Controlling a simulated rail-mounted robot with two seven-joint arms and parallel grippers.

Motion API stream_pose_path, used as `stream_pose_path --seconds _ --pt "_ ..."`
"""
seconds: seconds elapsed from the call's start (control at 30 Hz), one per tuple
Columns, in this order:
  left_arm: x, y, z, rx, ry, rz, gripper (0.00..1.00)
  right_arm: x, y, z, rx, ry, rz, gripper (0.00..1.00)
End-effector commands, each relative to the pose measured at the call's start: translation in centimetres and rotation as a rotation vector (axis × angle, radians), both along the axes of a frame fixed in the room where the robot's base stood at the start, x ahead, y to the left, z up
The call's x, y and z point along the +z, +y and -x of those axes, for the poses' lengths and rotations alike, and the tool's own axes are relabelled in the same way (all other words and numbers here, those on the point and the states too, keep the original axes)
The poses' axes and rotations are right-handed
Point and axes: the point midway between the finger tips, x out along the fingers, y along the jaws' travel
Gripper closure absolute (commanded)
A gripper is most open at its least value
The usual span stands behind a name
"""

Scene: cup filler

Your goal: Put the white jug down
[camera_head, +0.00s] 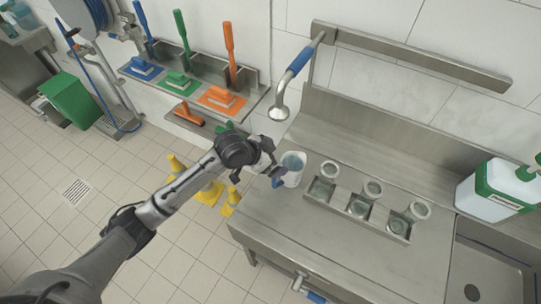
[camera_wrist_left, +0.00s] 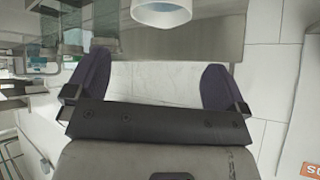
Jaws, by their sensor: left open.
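The white jug (camera_head: 293,170) stands upright on the left part of the steel counter (camera_head: 290,225), with a bluish inside showing at its mouth. My left gripper (camera_head: 275,172) is at the jug's left side, and its fingers partly overlap the jug in the head view. In the left wrist view its two dark fingers (camera_wrist_left: 155,82) are wide apart with nothing between them. The white round vessel (camera_wrist_left: 161,14) at the top edge there looks like the jug, beyond the fingers. Whether a finger touches the jug is unclear. My right gripper is not in view.
Several cups stand in and behind a steel holder (camera_head: 358,207) right of the jug. A blue-handled spout (camera_head: 294,72) hangs above. A white-green canister (camera_head: 497,190) stands at right beside a sink (camera_head: 480,275). The front counter is clear. Yellow cones stand on the floor.

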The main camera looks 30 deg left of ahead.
Motion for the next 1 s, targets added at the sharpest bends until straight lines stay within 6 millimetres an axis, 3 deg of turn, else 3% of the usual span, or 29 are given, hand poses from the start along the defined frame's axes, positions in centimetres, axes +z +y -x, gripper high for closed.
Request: stream_pose_path --seconds 0.33,0.47,0.57,0.73,1.0 --pt "0.4 0.2 0.6 -0.001 0.002 0.0 0.0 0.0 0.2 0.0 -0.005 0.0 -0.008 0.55" --pt "-1.1 -0.6 2.3 0.0 0.027 -0.002 0.0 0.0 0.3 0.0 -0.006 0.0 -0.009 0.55" --pt "-3.7 -2.0 5.6 0.016 0.072 -0.007 0.0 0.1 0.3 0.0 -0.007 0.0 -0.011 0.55" --pt "-8.1 -3.6 14.2 0.098 0.179 -0.024 0.0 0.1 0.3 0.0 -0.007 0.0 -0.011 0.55" --pt "-10.8 -2.7 26.8 0.32 0.351 -0.078 0.0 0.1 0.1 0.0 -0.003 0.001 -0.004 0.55"
